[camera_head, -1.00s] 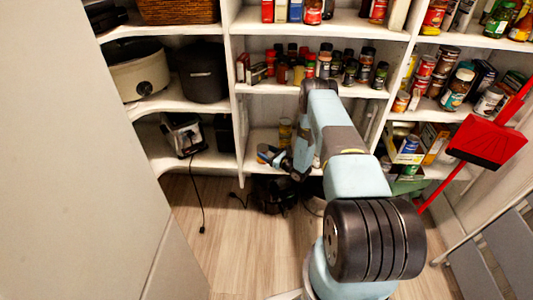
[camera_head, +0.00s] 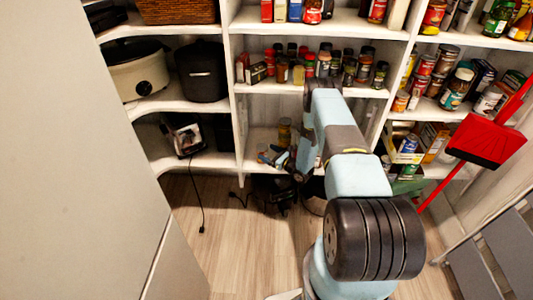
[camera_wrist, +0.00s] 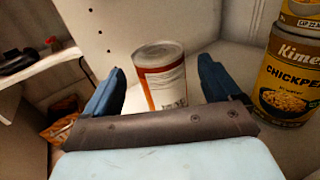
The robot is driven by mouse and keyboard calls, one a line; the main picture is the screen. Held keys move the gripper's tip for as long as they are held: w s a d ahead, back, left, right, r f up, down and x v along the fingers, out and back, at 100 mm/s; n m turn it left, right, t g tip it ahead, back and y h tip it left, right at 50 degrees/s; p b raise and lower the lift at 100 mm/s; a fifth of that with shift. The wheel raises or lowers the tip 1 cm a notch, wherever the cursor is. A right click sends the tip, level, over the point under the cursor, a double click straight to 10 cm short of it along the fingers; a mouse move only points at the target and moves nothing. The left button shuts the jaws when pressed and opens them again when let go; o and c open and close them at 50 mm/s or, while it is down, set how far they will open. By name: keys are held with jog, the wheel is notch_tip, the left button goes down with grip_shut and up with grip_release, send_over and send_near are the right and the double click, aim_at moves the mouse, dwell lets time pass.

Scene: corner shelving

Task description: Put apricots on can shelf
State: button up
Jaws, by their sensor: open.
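A can (camera_wrist: 166,78) with a white and orange-red label stands on a white shelf in the wrist view. Its printed text is too small to read, so I cannot tell whether it is the apricots. My gripper (camera_wrist: 160,66) is open, one blue finger on each side of the can, with visible gaps. In the head view my gripper (camera_head: 275,157) is low at the middle bay's bottom shelf (camera_head: 258,137), partly hidden by my arm. The can shelf is not clearly identifiable; several cans (camera_head: 425,67) stand on the right-hand shelves.
A yellow chickpea can (camera_wrist: 284,75) stands close to the right finger, with another can (camera_wrist: 302,14) on top. A white upright panel (camera_wrist: 130,28) rises behind the left finger. A red dustpan (camera_head: 486,141) is at the right. Black cords lie on the floor below.

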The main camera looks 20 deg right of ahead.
jog(key=v, duration=1)
jog(key=shift+s, duration=0.2)
jog(key=shift+d, duration=0.1)
